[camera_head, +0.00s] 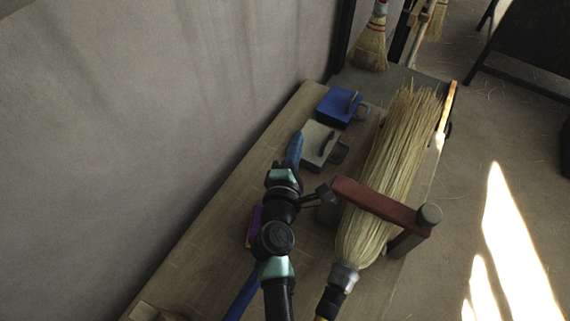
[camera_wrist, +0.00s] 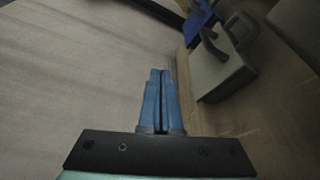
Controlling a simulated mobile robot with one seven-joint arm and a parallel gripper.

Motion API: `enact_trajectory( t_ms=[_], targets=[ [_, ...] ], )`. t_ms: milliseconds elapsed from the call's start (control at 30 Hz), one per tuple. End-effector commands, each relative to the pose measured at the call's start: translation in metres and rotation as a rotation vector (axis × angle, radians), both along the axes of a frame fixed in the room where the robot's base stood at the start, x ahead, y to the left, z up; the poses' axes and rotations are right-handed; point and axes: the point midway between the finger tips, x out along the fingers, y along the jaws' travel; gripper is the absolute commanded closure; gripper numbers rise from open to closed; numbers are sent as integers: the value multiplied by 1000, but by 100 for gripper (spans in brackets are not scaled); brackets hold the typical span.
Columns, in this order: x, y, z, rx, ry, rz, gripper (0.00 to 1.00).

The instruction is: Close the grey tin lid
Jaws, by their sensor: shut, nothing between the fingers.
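The grey tin (camera_head: 313,155) stands on the wooden bench, with a dark handle (camera_head: 327,142) on its upper face and another dark part at its right side. In the wrist view the grey tin (camera_wrist: 218,75) is at the upper right, with two dark loop-shaped parts near its far edge. I cannot tell whether its lid is fully down or slightly raised. My gripper (camera_head: 298,137) has blue fingers, which are together and empty. In the wrist view the gripper (camera_wrist: 160,73) points forward, left of the grey tin, with a visible gap between them.
A blue tin (camera_head: 336,108) stands just beyond the grey one. A large straw broom head (camera_head: 390,165) under a red-brown clamp bar (camera_head: 375,200) fills the right of the bench (camera_head: 210,245). The wall (camera_head: 150,120) is close on the left. A purple object (camera_head: 254,222) is partly hidden by my arm.

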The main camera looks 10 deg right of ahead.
Motion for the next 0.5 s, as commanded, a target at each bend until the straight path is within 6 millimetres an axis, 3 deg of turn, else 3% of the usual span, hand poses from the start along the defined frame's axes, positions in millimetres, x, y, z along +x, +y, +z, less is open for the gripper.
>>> enact_trajectory(
  t_ms=[200,500],
  targets=[
    [-43,13,4,0,2,0,100],
    [-80,25,9,0,1,-1,100]
  ],
)
